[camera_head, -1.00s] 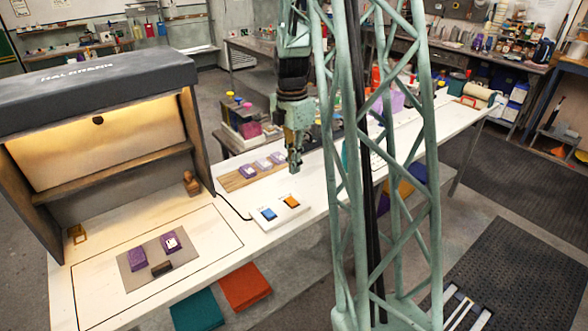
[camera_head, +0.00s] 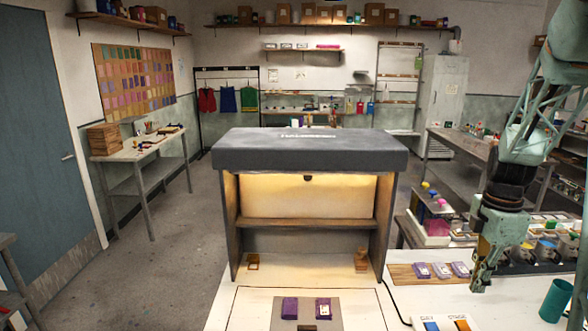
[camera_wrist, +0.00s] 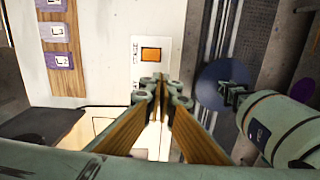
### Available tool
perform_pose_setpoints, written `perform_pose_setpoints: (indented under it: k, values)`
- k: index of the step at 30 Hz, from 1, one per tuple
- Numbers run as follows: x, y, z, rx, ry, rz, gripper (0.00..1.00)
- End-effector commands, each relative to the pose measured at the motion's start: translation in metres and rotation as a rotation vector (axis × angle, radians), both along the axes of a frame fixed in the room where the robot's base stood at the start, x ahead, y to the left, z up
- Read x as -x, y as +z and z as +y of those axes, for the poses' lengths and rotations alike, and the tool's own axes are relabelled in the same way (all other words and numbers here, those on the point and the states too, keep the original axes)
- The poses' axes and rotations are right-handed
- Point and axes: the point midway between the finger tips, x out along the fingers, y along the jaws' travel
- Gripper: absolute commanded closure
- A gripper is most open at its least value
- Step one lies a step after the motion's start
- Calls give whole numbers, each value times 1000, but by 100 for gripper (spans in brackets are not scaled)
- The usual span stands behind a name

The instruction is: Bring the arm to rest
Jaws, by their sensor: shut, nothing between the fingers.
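My gripper (camera_head: 478,284) is at the right of the head view, pointing down above the white bench (camera_head: 512,300). Its fingers are together and hold nothing. In the wrist view my gripper (camera_wrist: 160,84) points toward a white card with an orange square (camera_wrist: 151,54). In the head view, blue and orange squares on white cards (camera_head: 446,324) lie at the bottom edge, below my gripper. I cannot tell the exact height of the fingertips above the bench.
A dark-topped light booth (camera_head: 310,152) stands left of my arm. Purple blocks (camera_head: 441,271) sit on a wooden board beside my gripper. Mugs (camera_head: 545,250) and a green cylinder (camera_head: 556,300) stand to its right. Two purple blocks (camera_head: 289,308) lie on a grey mat before the booth.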

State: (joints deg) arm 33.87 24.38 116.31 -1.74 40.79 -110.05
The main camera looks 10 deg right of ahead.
Motion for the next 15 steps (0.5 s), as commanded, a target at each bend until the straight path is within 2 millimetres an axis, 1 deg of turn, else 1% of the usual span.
perform_pose_setpoints:
  k: [3, 15]
  values:
    - [0, 16, 17, 10, -43, -15, 100]
    - [12, 67, 79, 32, -218, -62, 100]
